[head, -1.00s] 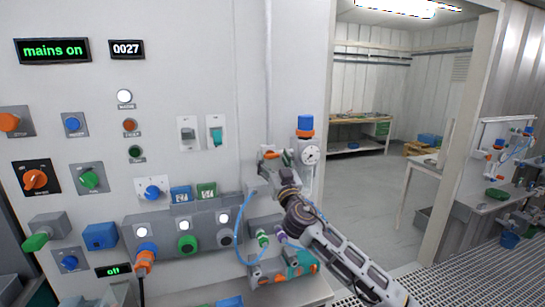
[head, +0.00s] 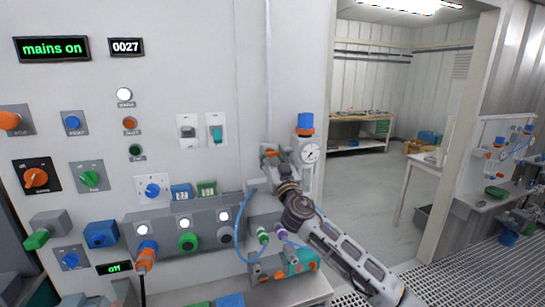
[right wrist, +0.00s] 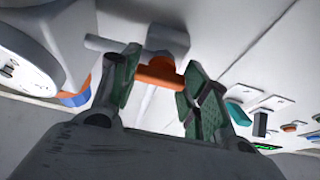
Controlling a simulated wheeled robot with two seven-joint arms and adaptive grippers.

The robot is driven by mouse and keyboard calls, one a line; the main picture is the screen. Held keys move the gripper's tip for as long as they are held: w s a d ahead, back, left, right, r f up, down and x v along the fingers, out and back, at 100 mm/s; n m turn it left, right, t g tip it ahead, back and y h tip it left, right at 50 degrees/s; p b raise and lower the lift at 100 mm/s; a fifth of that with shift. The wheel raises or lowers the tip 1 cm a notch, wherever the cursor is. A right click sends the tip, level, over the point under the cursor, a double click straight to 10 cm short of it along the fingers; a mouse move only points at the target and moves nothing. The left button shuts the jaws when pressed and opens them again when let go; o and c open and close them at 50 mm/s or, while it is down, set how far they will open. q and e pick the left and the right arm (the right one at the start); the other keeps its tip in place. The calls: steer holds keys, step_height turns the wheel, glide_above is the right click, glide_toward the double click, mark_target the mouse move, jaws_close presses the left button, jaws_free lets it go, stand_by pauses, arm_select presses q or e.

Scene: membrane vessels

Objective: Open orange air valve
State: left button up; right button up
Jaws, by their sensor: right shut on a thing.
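The orange air valve handle (right wrist: 157,73) sits on a grey pipe fitting on the wall panel. In the right wrist view it lies between the two green-padded fingers of my right gripper (right wrist: 158,88), which is shut on it. In the head view my right gripper (head: 273,160) is at the valve, just left of the round white gauge (head: 309,153). The gripper hides much of the valve there, and only a little orange (head: 270,153) shows. My left gripper is not in view.
A blue knob (head: 306,123) stands above the gauge. A blue hose (head: 238,235) loops below my right wrist. To the left, the panel holds several switches and buttons, with a lit "mains on" display (head: 51,49). A doorway with open floor lies right.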

steer(key=shift+n+y, duration=0.5)
steer(key=shift+n, duration=0.5)
steer(key=shift+n+g+y, duration=0.5)
steer(key=shift+n+y, duration=0.1)
steer(key=shift+n, duration=0.6)
steer(key=n+g+y+p, duration=0.1)
steer(key=n+p, duration=0.1)
steer(key=n, duration=0.1)
steer(key=n+g+y+p, duration=0.1)
steer(key=n+p, duration=0.1)
steer(key=n, duration=0.1)
steer(key=shift+d+r, duration=0.15)
steer(key=n+g+p, duration=0.1)
steer(key=n, duration=0.2)
steer(key=shift+y, duration=0.4)
steer(key=shift+n+g, duration=1.1)
steer(key=shift+n, duration=1.3)
steer(key=shift+n+g, duration=0.3)
steer(key=shift+n, duration=1)
steer(key=o, duration=1)
